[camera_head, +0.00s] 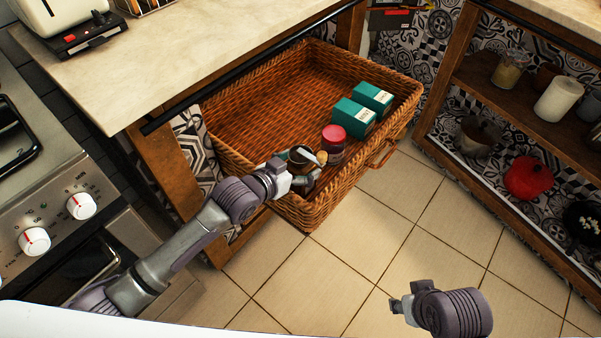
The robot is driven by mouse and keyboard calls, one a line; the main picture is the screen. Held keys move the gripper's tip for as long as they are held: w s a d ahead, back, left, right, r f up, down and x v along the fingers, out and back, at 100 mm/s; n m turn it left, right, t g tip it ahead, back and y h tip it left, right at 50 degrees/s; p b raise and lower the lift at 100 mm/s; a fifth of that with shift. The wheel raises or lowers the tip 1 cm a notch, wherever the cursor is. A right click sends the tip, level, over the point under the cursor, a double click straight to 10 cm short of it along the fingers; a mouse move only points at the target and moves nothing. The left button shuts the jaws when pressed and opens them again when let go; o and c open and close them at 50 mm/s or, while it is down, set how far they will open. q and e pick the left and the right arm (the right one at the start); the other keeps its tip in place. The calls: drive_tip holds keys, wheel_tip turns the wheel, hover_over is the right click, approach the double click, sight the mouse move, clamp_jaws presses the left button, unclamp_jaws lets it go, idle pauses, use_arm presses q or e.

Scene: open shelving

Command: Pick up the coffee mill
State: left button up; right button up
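The coffee mill (299,154) appears to be the dark, round-topped object with a small wooden knob, standing at the front corner of the pulled-out wicker basket (342,202). My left gripper (311,168) reaches over the basket's near rim and is right at the mill. Its fingers overlap the mill in the picture and hide part of it. I cannot tell whether they are closed on it. My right gripper (396,306) is low over the tiled floor at the bottom, away from the basket. Its fingers are too small to read.
A red-lidded jar (334,137) stands close beside the mill. Two teal boxes (354,118) (373,98) stand behind it. The basket's back left is empty. A countertop (190,50) overhangs the basket's left side. Open shelving (520,118) stands right, with bare floor (400,220) between.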

use_arm(q)
drive_tip(key=c, duration=1.1)
drive_tip(key=shift+c, duration=0.8)
drive_tip(key=shift+r, duration=0.1)
